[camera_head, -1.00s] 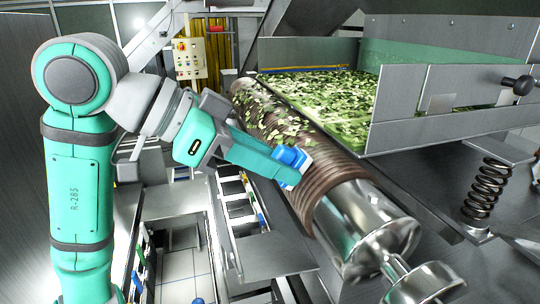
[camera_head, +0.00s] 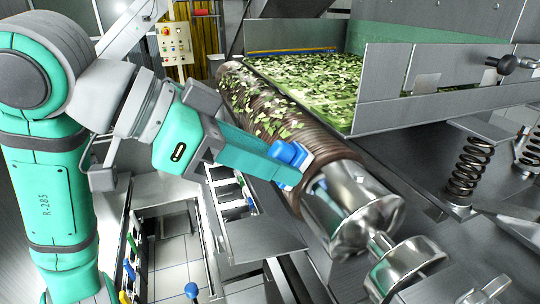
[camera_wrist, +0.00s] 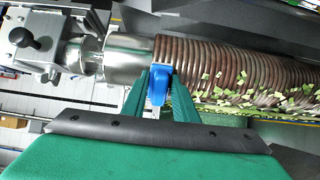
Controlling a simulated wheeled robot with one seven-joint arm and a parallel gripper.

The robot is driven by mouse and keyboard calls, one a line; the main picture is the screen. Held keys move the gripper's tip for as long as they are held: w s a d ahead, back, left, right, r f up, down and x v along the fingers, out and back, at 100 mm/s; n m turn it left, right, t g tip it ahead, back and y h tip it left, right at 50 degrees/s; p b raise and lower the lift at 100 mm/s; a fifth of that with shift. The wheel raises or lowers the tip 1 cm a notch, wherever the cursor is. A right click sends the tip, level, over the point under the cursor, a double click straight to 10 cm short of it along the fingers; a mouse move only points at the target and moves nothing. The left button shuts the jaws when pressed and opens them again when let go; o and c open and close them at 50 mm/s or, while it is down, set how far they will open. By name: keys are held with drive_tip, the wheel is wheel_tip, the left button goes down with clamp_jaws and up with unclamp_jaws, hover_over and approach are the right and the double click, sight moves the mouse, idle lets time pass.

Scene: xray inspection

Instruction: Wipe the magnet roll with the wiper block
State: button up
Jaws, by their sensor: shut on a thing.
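The magnet roll (camera_head: 322,140) is a brown ribbed cylinder with a shiny metal end, running from upper left to lower right in the head view. Green flakes lie on its upper and far part; it also shows in the wrist view (camera_wrist: 215,57). My gripper (camera_head: 291,178) is shut on the blue-and-white wiper block (camera_head: 288,152), which also shows between my fingers in the wrist view (camera_wrist: 158,88). The block is at the near end of the ribs, by the shiny end. It looks to be against the roll, but contact is hard to tell.
A metal tray (camera_head: 390,119) full of green flakes sits behind the roll. Coil springs (camera_head: 467,172) stand at the right. A control panel (camera_head: 174,44) is at the back left. A slotted rack (camera_head: 227,195) lies below my arm.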

drive_tip(key=shift+v, duration=3)
drive_tip(key=v, duration=0.3)
drive_tip(key=shift+w, duration=0.15)
drive_tip(key=shift+x, duration=3.6)
drive_tip(key=shift+w+d+f, duration=0.15)
drive_tip(key=shift+d+f, duration=0.5)
drive_tip(key=shift+f, duration=0.1)
